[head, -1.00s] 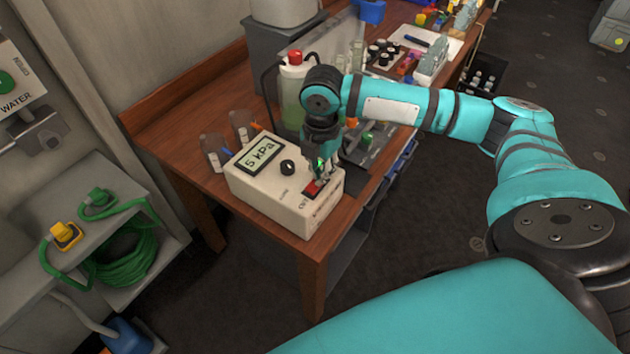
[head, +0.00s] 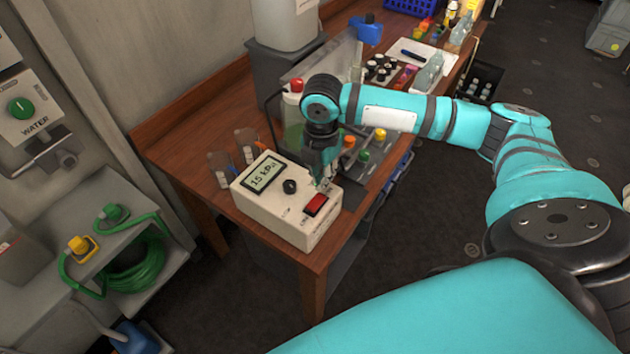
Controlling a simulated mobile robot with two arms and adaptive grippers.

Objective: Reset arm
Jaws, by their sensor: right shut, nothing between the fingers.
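My right gripper (head: 324,184) is shut and empty. It points down above the back right part of a cream control box (head: 285,225), close behind its red switch (head: 316,204). I cannot tell whether the fingertips touch the box. The box has a black knob (head: 290,187) and a display (head: 265,177) that seems to read 15 kPa. My right arm (head: 400,108) reaches in from the right. My left gripper is not in view.
The box stands near the front end of a wooden bench (head: 190,133). A shelf with a coiled green hose (head: 135,265) is at left. Open dark floor (head: 420,215) lies right of the bench.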

